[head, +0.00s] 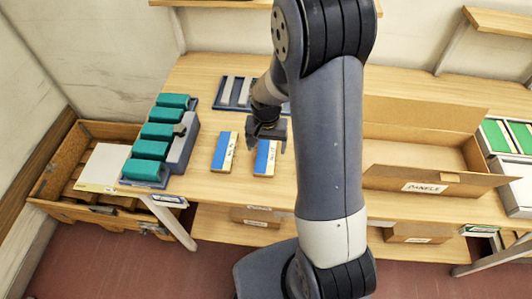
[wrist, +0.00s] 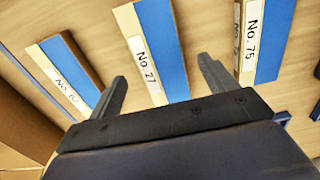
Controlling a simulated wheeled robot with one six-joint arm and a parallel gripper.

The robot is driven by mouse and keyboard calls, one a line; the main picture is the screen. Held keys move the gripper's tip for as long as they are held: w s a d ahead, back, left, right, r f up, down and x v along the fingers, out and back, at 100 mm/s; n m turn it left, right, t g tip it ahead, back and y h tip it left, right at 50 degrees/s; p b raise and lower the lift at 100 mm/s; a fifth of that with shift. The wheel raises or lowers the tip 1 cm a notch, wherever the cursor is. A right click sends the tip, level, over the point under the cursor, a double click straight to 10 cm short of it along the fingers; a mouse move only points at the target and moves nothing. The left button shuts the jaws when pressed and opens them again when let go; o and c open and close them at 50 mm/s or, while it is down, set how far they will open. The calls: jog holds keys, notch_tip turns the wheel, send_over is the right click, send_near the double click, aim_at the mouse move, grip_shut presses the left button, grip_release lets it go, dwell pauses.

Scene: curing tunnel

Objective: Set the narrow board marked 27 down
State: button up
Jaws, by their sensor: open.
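The narrow board marked 27 (wrist: 158,55), blue with a cream label strip, lies on the wooden bench between two similar boards in the wrist view. In the head view it appears to be the blue board (head: 264,158) just below my gripper (head: 266,142). My gripper (wrist: 162,78) is open, with one finger on each side of board 27's near end in the wrist view. Gaps show between the fingers and the board. My gripper's body hides that near end.
Board No. 75 (wrist: 268,35) lies right of it in the wrist view; another labelled board (wrist: 68,78) lies left, its number unclear. A rack of teal blocks (head: 152,148), a slotted tray (head: 233,92) and an open cardboard box (head: 440,180) stand on the bench.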

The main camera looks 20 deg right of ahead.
aim_at(266, 155)
jog(key=shift+f, duration=1.45)
jog(key=shift+c, duration=0.3)
jog(key=c, duration=1.1)
jog(key=shift+r, duration=0.1)
